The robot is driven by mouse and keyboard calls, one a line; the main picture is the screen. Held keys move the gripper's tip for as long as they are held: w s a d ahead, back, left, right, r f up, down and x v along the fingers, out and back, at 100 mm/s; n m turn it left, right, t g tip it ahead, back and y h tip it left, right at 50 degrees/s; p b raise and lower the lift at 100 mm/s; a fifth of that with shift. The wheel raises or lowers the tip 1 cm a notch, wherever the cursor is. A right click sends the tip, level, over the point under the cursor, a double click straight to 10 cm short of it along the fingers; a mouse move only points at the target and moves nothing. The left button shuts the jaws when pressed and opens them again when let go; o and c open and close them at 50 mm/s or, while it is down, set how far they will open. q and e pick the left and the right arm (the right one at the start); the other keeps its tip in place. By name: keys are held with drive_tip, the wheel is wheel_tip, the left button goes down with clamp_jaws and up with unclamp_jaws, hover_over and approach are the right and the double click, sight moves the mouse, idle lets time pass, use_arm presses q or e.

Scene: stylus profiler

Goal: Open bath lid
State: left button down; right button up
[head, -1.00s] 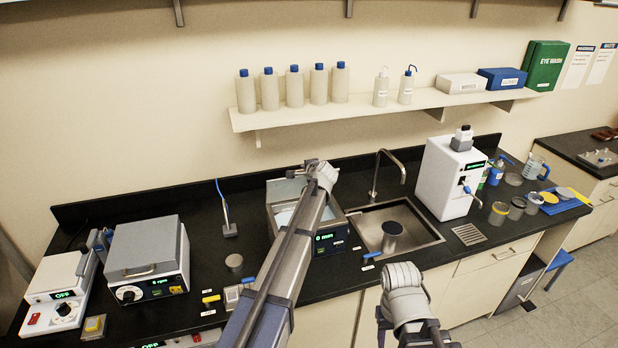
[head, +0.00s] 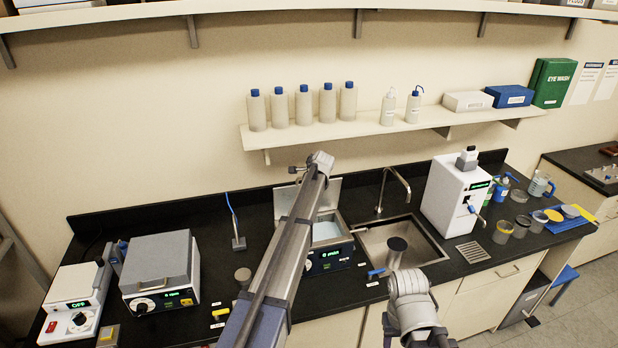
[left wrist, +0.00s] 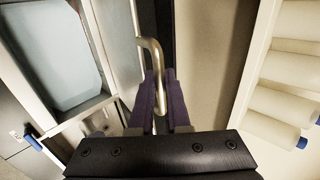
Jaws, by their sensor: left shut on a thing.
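The bath (head: 330,258) is a metal box with a green display and pale liquid inside, partly behind my left arm. Its grey lid (head: 328,193) stands raised at the back, tilted up off the opening. In the left wrist view, the curved metal handle (left wrist: 151,50) runs between the two dark fingers of my left gripper (left wrist: 163,95), which is shut on it. The bath's open basin (left wrist: 62,50) shows at the left there. In the head view my left gripper (head: 298,169) is small at the lid's top edge. My right forearm shows at the lower right, but its fingers are out of view.
A shelf (head: 380,132) with bottles runs above the bath, behind the lid. A sink (head: 385,240) with a tap is at the right, and a white instrument (head: 453,195) beyond it. A lidded grey device (head: 158,265) stands left on the black counter.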

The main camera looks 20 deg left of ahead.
use_arm(q)
drive_tip(key=c, duration=1.1)
unclamp_jaws()
drive_tip(key=shift+o, duration=1.1)
drive_tip(key=shift+s, duration=0.15)
drive_tip(key=shift+r, duration=0.1)
drive_tip(key=s+d+p, duration=0.1)
drive_tip(key=s+d, duration=0.6)
drive_tip(key=s, duration=0.3)
drive_tip(key=shift+s+d+r, duration=0.15)
drive_tip(key=shift+s+r, duration=0.15)
drive_tip(key=shift+r, duration=0.15)
